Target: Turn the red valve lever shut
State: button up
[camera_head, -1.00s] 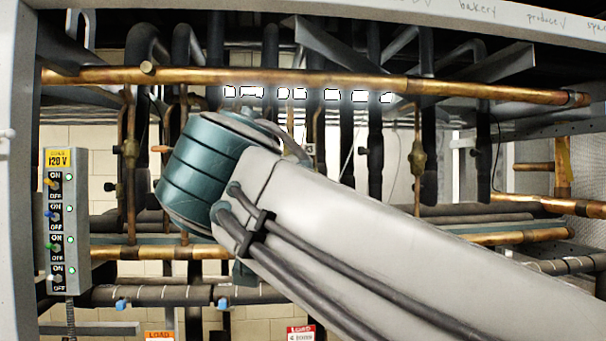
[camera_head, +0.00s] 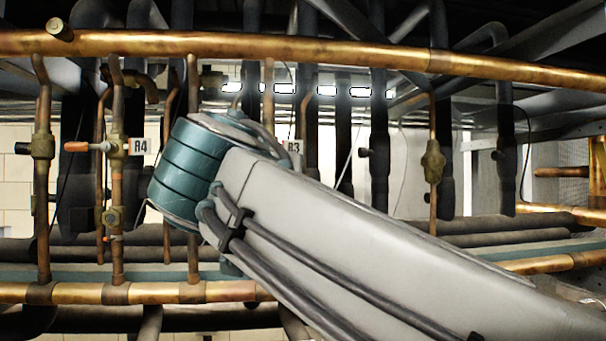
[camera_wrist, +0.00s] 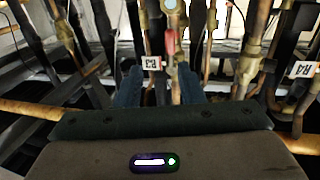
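A red valve lever (camera_wrist: 170,43) shows in the wrist view on a copper pipe, beside a white tag that seems to read R3 (camera_wrist: 153,63). It stands roughly along the pipe. My gripper (camera_wrist: 160,78) is open, with its two dark blue fingers apart and nothing visibly held between them. The lever appears beyond the fingertips, between them in the picture; I cannot tell the exact gap. In the head view my arm hides the gripper and the red lever, and only part of the R3 tag (camera_head: 294,146) shows at the arm's edge.
An orange-handled valve (camera_head: 103,146) with an R4 tag (camera_head: 138,146) sits left of my arm. A long copper pipe (camera_head: 300,50) crosses above, and another (camera_head: 150,293) runs below. Vertical pipes crowd both sides. A brass valve (camera_head: 433,162) is at right.

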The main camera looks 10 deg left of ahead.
jog(key=shift+y, duration=0.3)
jog(key=w+p, duration=0.1)
jog(key=w, duration=0.2)
jog(key=w+a+p, duration=0.1)
jog(key=w+p, duration=0.1)
jog(key=w, duration=0.2)
jog(key=w+a+p, duration=0.1)
jog(key=w, duration=0.3)
jog(key=shift+w+p, duration=0.2)
jog(key=shift+p, duration=0.1)
grip_shut()
